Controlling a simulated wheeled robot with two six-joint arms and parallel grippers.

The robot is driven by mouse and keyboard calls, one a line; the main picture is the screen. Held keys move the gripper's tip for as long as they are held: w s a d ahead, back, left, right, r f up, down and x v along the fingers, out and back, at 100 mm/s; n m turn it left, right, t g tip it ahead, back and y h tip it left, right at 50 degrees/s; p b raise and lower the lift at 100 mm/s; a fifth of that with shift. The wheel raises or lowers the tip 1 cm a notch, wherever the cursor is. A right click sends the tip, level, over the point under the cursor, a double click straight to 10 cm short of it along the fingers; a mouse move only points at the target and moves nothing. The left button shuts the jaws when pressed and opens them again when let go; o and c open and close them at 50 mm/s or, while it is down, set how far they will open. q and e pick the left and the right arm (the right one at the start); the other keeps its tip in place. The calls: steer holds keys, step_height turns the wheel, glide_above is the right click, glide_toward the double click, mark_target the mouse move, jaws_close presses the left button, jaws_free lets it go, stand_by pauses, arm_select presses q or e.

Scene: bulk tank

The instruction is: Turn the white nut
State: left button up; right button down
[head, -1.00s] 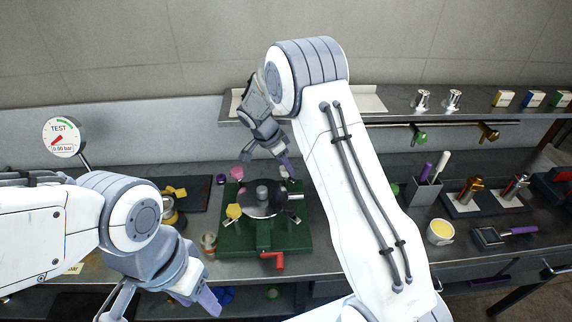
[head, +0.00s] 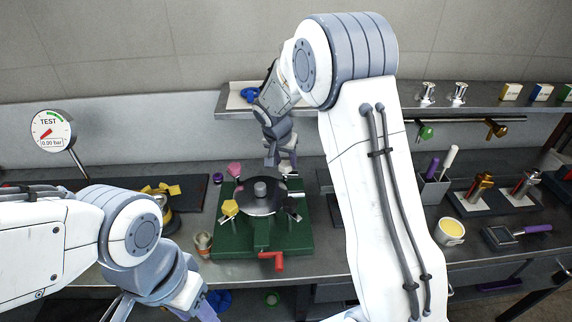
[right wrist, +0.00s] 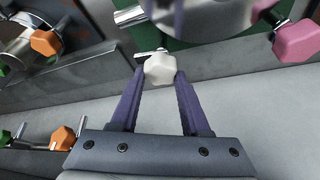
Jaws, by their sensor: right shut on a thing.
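The white nut (right wrist: 160,69) is a faceted knob on a short metal stem at the rim of a round metal lid (head: 258,201). The lid sits in a green fixture (head: 232,236) on the bench. My right gripper (right wrist: 160,75) has its two purple fingers on either side of the white nut and is shut on it. In the head view the right gripper (head: 283,163) is at the lid's far edge and mostly hides the nut. My left gripper (head: 205,308) is low at the bottom edge, partly cut off, away from the lid.
A pink nut (head: 235,168) and a yellow nut (head: 230,208) sit around the same lid. A red handle (head: 272,261) sticks out at the front. A gauge (head: 53,131) reads 0.00 bar. A shelf (head: 400,103) runs behind; a cup (head: 449,232) stands at the right.

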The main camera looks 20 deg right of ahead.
steer(key=shift+s+r+n+y+p, duration=0.15)
steer(key=shift+n+y+p, duration=0.25)
steer(key=shift+n, duration=0.6)
steer(key=n+p, duration=0.2)
steer(key=p, duration=0.1)
steer(key=shift+r+n+t+y, duration=0.15)
steer(key=shift+n+t+y, duration=0.15)
steer(key=shift+y, duration=0.1)
steer(key=shift+n+p, duration=0.3)
steer(key=shift+n, duration=0.1)
steer(key=shift+f+n+y, duration=0.2)
steer(key=shift+n+y, duration=0.2)
steer(key=shift+n, duration=0.2)
steer(key=shift+f+n+y+b, duration=0.15)
steer(key=shift+n+y+b, duration=0.25)
steer(key=shift+n, duration=0.7)
steer(key=shift+c, duration=1.9)
jaws_free()
